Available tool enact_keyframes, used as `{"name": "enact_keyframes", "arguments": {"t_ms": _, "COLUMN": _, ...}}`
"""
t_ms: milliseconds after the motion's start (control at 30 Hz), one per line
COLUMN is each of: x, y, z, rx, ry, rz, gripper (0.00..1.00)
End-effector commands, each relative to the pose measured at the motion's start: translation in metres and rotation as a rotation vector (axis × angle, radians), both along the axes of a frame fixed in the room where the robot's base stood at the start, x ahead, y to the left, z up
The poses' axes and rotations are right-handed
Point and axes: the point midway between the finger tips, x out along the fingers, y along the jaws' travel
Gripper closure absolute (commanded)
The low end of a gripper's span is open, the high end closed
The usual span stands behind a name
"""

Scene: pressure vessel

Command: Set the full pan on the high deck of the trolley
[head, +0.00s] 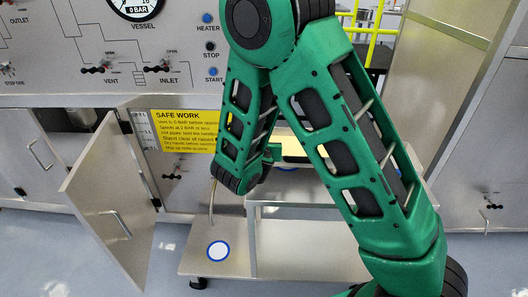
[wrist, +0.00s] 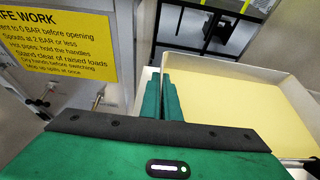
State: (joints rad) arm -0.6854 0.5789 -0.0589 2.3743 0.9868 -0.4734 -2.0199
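The full pan (wrist: 262,105), a pale metal tray with a flat yellow filling, fills the right of the wrist view. In the head view only a yellow strip of it (head: 292,149) shows behind my arm, over the high deck (head: 262,195) of the trolley. My gripper (wrist: 161,82) has its two green fingers close together at the pan's left side, and they appear shut on its edge. It is mostly hidden in the head view (head: 274,152). Part of a blue mark (head: 288,169) shows just below the pan. I cannot tell whether the pan touches the deck.
The trolley's low deck (head: 190,262) with a blue-ringed white disc (head: 218,251) is bare at left. An open cabinet door (head: 110,200) stands left of it. The control panel with a yellow safety sign (head: 185,131) is behind. A tall metal panel (head: 430,80) stands at right.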

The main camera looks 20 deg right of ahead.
Motion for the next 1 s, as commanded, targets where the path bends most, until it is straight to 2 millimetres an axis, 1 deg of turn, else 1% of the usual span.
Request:
{"name": "enact_keyframes", "arguments": {"t_ms": 200, "x": 0.0, "y": 0.0, "z": -0.024, "rx": -0.004, "ry": 0.003, "rz": 0.001, "gripper": 1.0}}
{"name": "enact_keyframes", "arguments": {"t_ms": 333, "x": 0.0, "y": 0.001, "z": -0.035, "rx": -0.004, "ry": 0.001, "rz": 0.002, "gripper": 1.0}}
{"name": "enact_keyframes", "arguments": {"t_ms": 433, "x": 0.0, "y": 0.001, "z": -0.039, "rx": -0.002, "ry": 0.001, "rz": 0.001, "gripper": 1.0}}
{"name": "enact_keyframes", "arguments": {"t_ms": 800, "x": 0.0, "y": 0.001, "z": -0.041, "rx": -0.001, "ry": 0.0, "rz": 0.002, "gripper": 1.0}}
{"name": "enact_keyframes", "arguments": {"t_ms": 900, "x": 0.0, "y": 0.001, "z": -0.041, "rx": 0.001, "ry": 0.001, "rz": 0.001, "gripper": 0.79}}
{"name": "enact_keyframes", "arguments": {"t_ms": 1000, "x": 0.0, "y": 0.001, "z": -0.041, "rx": 0.001, "ry": 0.001, "rz": 0.001, "gripper": 0.79}}
